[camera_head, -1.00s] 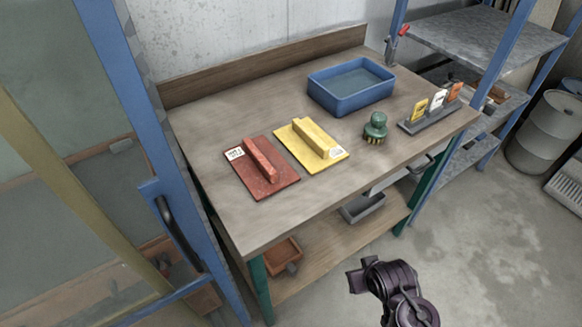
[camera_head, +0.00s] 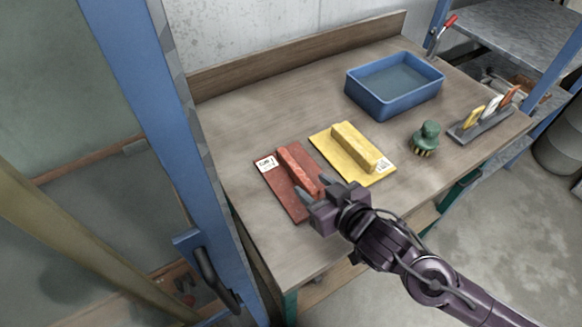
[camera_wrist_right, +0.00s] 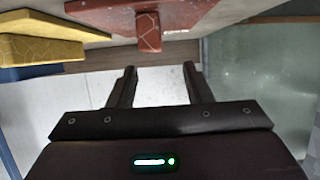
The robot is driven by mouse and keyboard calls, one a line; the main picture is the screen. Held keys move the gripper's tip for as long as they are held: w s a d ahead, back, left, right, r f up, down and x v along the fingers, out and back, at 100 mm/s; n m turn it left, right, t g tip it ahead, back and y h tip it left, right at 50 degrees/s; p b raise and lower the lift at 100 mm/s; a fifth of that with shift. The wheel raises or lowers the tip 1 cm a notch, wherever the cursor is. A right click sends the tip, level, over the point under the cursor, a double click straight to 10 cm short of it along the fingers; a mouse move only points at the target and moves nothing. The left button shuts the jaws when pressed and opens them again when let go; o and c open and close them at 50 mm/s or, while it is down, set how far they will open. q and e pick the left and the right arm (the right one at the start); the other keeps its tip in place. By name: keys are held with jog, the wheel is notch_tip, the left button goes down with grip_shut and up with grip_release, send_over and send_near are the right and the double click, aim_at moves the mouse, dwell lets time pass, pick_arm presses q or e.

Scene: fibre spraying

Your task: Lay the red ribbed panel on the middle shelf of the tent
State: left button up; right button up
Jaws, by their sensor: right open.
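The red ribbed panel (camera_head: 297,184) lies flat on the workbench, its raised red rib upward and a white label at its far left corner. It also shows at the top of the right wrist view (camera_wrist_right: 148,20). My right gripper (camera_head: 315,187) is open and empty over the panel's near right part, overlapping it in the head view; the wrist view shows a gap between the fingers and the panel. The blue-framed enclosure with clear sheeting (camera_head: 122,150), apparently the tent, stands at the left. My left gripper is out of view.
A yellow ribbed panel (camera_head: 352,153) lies right of the red one. The enclosure's blue post and dark handle (camera_head: 212,278) rise at the bench's left edge.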

aim_at(301, 173)
jog(key=shift+w+a, duration=0.2)
jog(key=shift+w, duration=0.15)
jog(key=x, duration=0.3)
jog(key=p+x, duration=0.1)
jog(key=x, duration=0.2)
jog(key=shift+w+d+f+p, duration=0.15)
jog(key=shift+d+f+p, duration=0.1)
jog(key=shift+d+p, duration=0.1)
jog(key=shift+c, duration=0.3)
grip_shut()
jog(key=shift+r, duration=0.15)
